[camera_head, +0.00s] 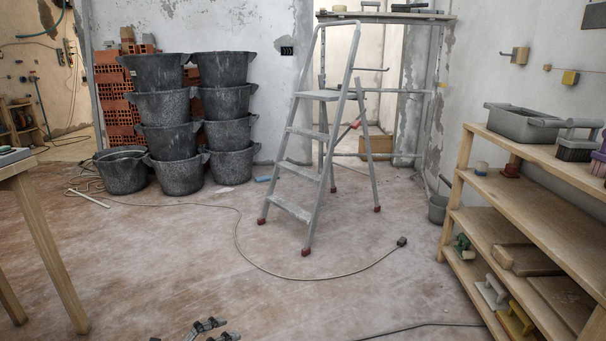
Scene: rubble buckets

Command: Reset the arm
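My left gripper (219,330) shows at the bottom edge, left of the middle, over the bare floor. Its two dark grey fingers are apart with nothing between them; the rest of it is cut off by the frame. My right gripper is not in view. Two stacks of dark grey rubble buckets stand by the back wall, a left stack (163,105) and a right stack (228,105). A single bucket (122,172) stands on the floor left of them.
A grey stepladder (306,150) stands mid-room before a scaffold (437,70). A wooden shelf (480,187) with tools is at right, a wooden table (45,240) at left. The front-middle floor is mostly clear.

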